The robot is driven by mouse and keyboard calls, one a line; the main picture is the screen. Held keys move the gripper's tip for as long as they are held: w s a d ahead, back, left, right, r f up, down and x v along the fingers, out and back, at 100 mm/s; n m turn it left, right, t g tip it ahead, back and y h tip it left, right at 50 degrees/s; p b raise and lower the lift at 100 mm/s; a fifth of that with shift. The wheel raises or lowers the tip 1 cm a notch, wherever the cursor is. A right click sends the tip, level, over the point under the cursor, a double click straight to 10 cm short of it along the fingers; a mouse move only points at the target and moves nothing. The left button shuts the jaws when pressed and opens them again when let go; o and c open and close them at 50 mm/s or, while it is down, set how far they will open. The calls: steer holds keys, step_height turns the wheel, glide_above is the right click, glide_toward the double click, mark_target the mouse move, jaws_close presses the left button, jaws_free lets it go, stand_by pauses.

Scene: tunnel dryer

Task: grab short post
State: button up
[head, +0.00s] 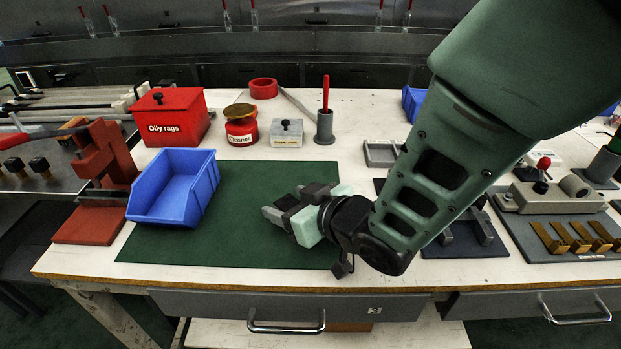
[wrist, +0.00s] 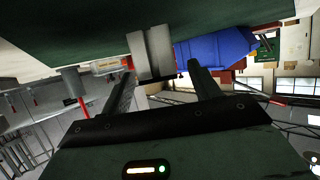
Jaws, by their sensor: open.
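A light grey block-like post (wrist: 151,52) shows in the wrist view, at the green mat's edge of the picture. It lies across the gap between the tips of my gripper (wrist: 162,70), and I cannot tell whether it is between the fingers or just beyond them. My gripper is open, its two dark fingers spread apart. In the head view my gripper (head: 290,205) is low over the green mat (head: 240,253), pointing left. Grey parts cluster at its tip there, and I cannot separate the post from the fingers.
A blue bin (head: 170,205) stands left of my gripper. Behind are a red oily-rags box (head: 178,120), a cleaner jar (head: 241,130) and a grey cup (head: 325,130) with a red stick. Dark pads with grey and brass pieces lie right. The mat's front left is clear.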

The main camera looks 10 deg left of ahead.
steer(key=c, duration=1.2)
steer(key=shift+r, duration=0.1)
